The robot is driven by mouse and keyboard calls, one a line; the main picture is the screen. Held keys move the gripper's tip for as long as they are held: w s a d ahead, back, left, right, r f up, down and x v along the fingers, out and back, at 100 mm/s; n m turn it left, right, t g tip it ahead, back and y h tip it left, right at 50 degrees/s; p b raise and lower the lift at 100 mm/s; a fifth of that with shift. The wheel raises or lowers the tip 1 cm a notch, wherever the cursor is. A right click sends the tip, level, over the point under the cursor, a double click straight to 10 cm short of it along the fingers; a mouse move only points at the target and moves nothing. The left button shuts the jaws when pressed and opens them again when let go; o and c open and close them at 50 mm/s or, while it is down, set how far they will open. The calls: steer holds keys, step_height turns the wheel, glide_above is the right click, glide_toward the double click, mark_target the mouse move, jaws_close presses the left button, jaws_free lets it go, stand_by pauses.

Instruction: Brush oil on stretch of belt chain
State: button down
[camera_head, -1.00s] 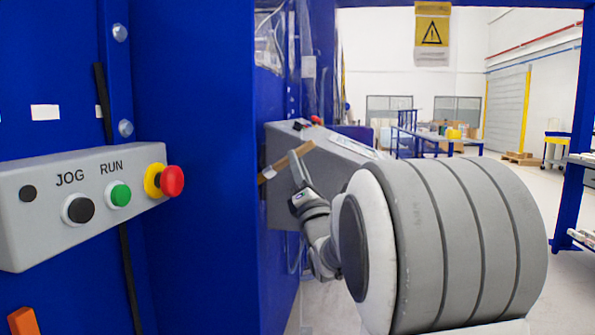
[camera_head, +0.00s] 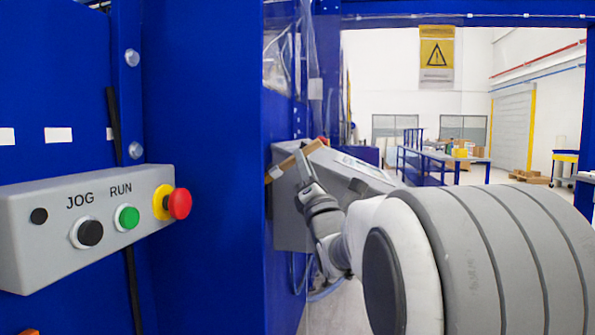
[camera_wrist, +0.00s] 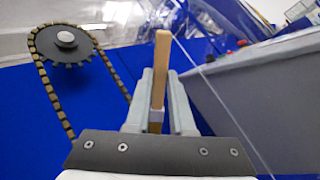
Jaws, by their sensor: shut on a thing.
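My gripper (camera_wrist: 161,105) is shut on the wooden handle of a brush (camera_wrist: 162,65), between two grey fingers in the wrist view. In the head view the brush (camera_head: 291,161) is held tilted beside the blue machine, with a pale band near its lower left end; my gripper (camera_head: 305,168) is partly hidden. The bristles cannot be made out. I do not see the chain in the head view.
A grey control box (camera_head: 85,225) with JOG and RUN buttons and a red stop knob (camera_head: 179,203) juts out at left. A blue machine wall (camera_head: 200,100) stands beside my arm. A grey console (camera_head: 345,175) is behind the brush. Open floor lies at the far right.

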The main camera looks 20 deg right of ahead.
step_height(320, 180, up, 7)
stand_by(1.3)
steer(key=shift+s+d, duration=0.55)
steer(key=shift+d, duration=0.25)
steer(key=shift+s+d, duration=0.55)
steer(key=shift+d, duration=0.3)
steer(key=shift+s+d, duration=0.55)
steer(key=shift+d, duration=0.25)
steer(key=shift+s+d, duration=0.45)
steer(key=shift+d, duration=0.2)
steer(key=shift+s+d, duration=0.4)
steer(key=shift+d, duration=0.2)
